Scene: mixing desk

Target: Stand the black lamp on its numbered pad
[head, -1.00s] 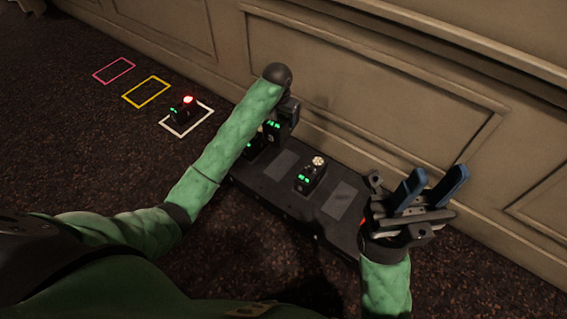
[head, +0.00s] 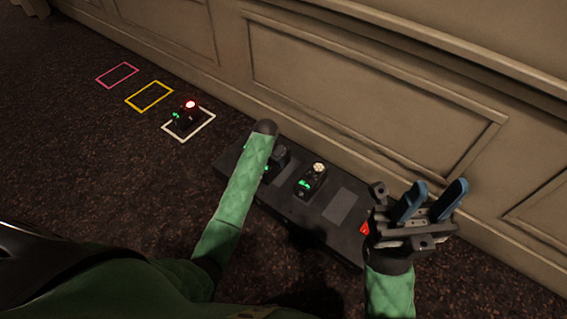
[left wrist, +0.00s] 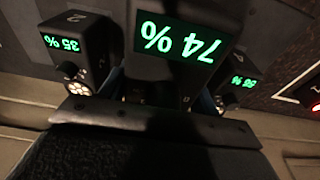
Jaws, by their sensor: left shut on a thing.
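In the left wrist view, my left gripper (left wrist: 160,88) is shut on a black lamp (left wrist: 152,70) with a green 74 % display. In the head view my left gripper (head: 279,156) is mostly hidden behind my forearm, low over the black case (head: 282,208); I cannot tell whether the held lamp touches it. A dark lamp marked 2 (left wrist: 85,32), reading 35 %, stands to one side of it, and another dark lamp (left wrist: 238,62) to the other. A lamp with a white light (head: 312,182) stands on the case. My right gripper (head: 434,196) is open and empty.
A red-lit lamp (head: 187,113) stands in a white outline (head: 207,124) on the carpet. The yellow outline (head: 137,107) and pink outline (head: 105,84) are empty. A bare grey pad (head: 338,205) lies on the case. The panelled wall (head: 350,90) runs close behind.

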